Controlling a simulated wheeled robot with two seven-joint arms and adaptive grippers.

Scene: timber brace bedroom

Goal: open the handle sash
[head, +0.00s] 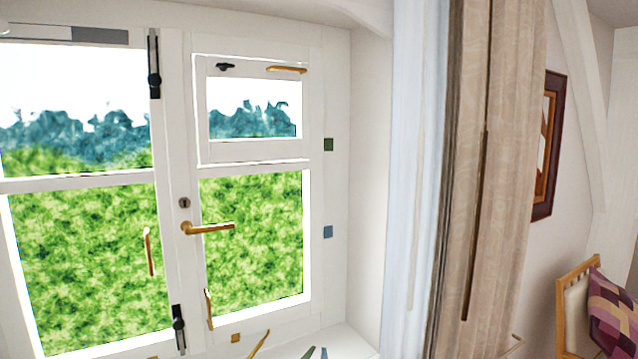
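A white window fills the left half of the head view. Its right part has a small upper sash (203,110) with a brass bar handle (287,69) and a small black catch (225,66) on its top rail. Below it is a larger pane with green foliage behind. A brass lever handle (210,228) sticks out to the right, level, from the middle stile, under a dark keyhole plate (184,202). Upright brass pulls show on the left sash (149,252) and low on the right part (209,309). I see no open gap at the sashes. Neither gripper is in view.
Black bolts (154,64) (178,329) sit at the top and bottom of the middle stile. Pale and beige curtains (490,180) hang to the right. A chair (575,305) with a checked cushion (612,310) stands at the far right. Small items touch the bottom edge by the sill.

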